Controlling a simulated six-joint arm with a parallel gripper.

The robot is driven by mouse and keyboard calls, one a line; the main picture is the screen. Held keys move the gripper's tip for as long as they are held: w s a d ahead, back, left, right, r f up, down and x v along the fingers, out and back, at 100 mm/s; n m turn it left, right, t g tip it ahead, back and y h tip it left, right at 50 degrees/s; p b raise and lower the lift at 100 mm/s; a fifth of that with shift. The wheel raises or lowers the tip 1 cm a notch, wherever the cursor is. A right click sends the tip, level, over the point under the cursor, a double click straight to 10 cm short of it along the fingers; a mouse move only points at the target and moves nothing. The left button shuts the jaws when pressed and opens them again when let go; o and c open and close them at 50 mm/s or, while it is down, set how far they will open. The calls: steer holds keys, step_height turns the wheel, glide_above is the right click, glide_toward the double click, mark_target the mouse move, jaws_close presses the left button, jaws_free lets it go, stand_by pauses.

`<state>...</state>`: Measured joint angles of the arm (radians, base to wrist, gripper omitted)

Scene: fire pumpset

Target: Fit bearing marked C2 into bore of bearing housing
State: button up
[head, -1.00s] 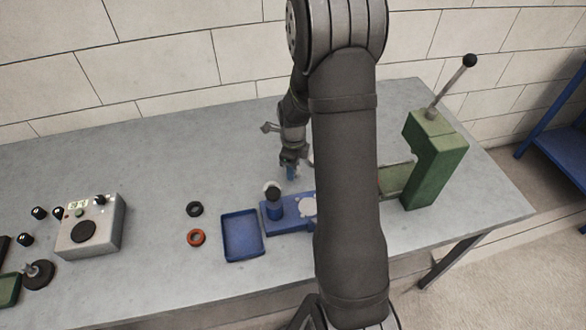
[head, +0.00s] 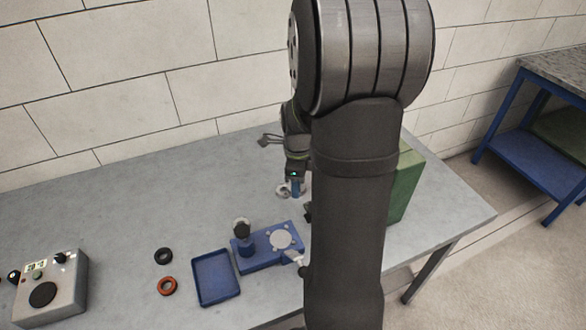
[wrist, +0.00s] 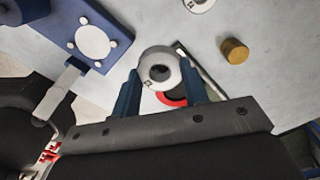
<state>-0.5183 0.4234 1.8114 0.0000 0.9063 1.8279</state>
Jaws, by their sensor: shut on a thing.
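My gripper (head: 293,190) has its blue fingers shut on a pale metal ring-shaped bearing (wrist: 160,68), seen in the wrist view. The ring's small mark is too small to read, so I cannot tell if it is C2. The ring also shows at the fingertips in the head view (head: 283,190), raised behind the blue fixture.
Another marked pale ring (wrist: 198,4) and a brass cylinder (wrist: 235,51) lie on the bench. A blue tray (head: 216,298), black ring (head: 163,248) and orange ring (head: 168,278) lie left of the fixture. The back left bench is clear.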

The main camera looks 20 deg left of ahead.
steer(key=w+d+r+n, duration=0.2)
steer(key=d+r+n, duration=0.5)
steer(key=d+n, duration=0.1)
steer(key=w+d+r+n, duration=0.2)
steer(key=d+r+n, duration=0.6)
steer(key=shift+m, duration=0.5)
steer(key=w+d+r, duration=0.1)
steer(key=w+d, duration=0.1)
steer(key=w, duration=0.1)
steer(key=w+d+r, duration=0.1)
steer(key=w+d, duration=0.1)
steer(key=w, duration=0.2)
steer(key=w+d+r, duration=0.1)
steer(key=w+d, duration=0.1)
steer(key=w, duration=0.2)
steer(key=shift+w+r, duration=0.15)
steer(key=shift+w, duration=0.1)
